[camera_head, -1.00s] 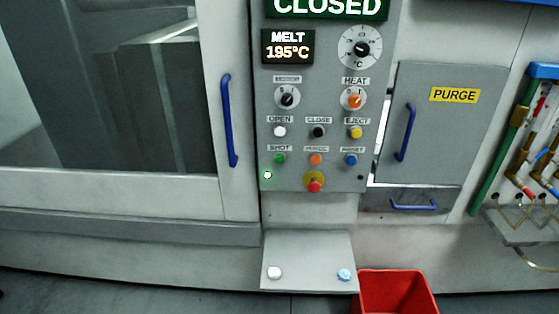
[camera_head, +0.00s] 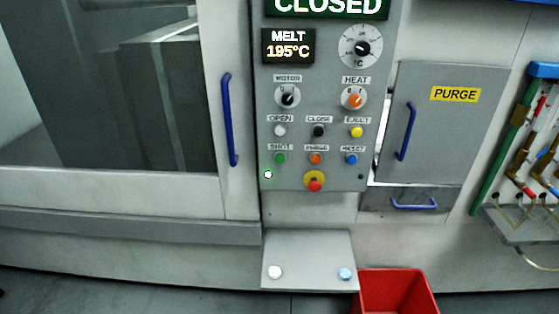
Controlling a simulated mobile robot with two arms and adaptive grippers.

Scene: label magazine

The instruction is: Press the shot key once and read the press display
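The shot key is a green button (camera_head: 280,158) under a small SHOT label, on the lower left of the grey control panel (camera_head: 335,215). Beside it in the same row are an orange PURGE button (camera_head: 316,158) and a blue RESET button (camera_head: 351,159). The press display (camera_head: 328,7) at the top edge reads CLOSED in pale letters on dark green; its top is cut off. Below it a smaller display (camera_head: 288,46) reads MELT 195°C. A small lamp (camera_head: 268,175) below the shot key shows bright white-green. Neither of my grippers is in view.
Above the shot key are white OPEN, black CLOSE and yellow EJECT buttons (camera_head: 356,132). A red mushroom button (camera_head: 315,186) sits below. A shelf (camera_head: 309,251) with two round buttons juts out underneath, beside a red bin (camera_head: 397,291). Blue door handles (camera_head: 229,120) flank the panel.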

